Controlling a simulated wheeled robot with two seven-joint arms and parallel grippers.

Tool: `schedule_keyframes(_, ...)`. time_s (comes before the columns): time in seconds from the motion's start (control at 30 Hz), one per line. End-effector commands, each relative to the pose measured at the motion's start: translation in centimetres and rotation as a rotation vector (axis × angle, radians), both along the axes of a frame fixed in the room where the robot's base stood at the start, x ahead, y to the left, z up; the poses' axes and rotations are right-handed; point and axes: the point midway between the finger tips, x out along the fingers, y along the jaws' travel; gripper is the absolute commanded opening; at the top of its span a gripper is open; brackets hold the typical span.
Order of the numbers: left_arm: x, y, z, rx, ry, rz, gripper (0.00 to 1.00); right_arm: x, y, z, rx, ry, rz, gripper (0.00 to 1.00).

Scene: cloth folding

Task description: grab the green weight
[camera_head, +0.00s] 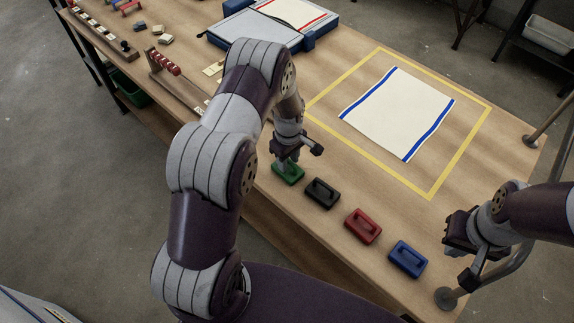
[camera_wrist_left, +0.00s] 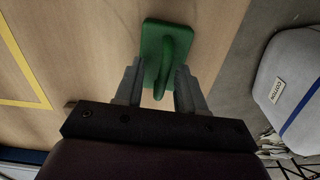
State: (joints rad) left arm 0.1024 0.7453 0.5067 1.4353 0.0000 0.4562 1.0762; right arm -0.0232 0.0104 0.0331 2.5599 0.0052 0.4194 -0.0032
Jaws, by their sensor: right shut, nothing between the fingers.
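The green weight (camera_head: 288,174) is a flat block with a loop handle, at the left end of a row of weights along the table's near edge. My left gripper (camera_head: 286,160) is right above it, pointing down. In the left wrist view, the green weight (camera_wrist_left: 168,45) lies between and just beyond the open fingers of my left gripper (camera_wrist_left: 158,75), one on each side of the handle. I cannot tell whether they touch it. My right gripper (camera_head: 467,277) is shut and empty, near the table's right end.
Black (camera_head: 322,193), red (camera_head: 363,226) and blue (camera_head: 408,258) weights continue the row to the right. A white cloth with blue edges (camera_head: 395,115) lies flat inside a yellow taped outline (camera_head: 470,140). A bead rack (camera_head: 170,68) stands to the left.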

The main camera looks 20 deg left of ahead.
Motion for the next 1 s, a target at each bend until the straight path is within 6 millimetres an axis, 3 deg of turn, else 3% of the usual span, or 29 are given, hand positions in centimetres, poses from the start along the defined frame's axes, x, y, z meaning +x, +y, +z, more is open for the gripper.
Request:
schedule_keyframes(0.27,0.06,0.02,-0.93,0.0,-0.002,0.0,0.39,-0.02,0.0,0.09,0.0,0.001,0.0,0.0)
schedule_keyframes(0.3,0.06,0.02,-0.93,0.0,-0.002,-0.001,0.33,-0.01,0.0,0.09,0.0,0.001,0.0,0.0)
schedule_keyframes(0.4,0.05,0.02,-0.92,0.0,-0.002,-0.001,0.0,-0.01,0.0,0.09,0.0,0.001,0.0,0.0)
schedule_keyframes(1.0,0.16,0.02,-0.77,0.0,-0.004,-0.001,0.0,-0.01,0.0,0.12,0.0,0.001,0.0,0.0)
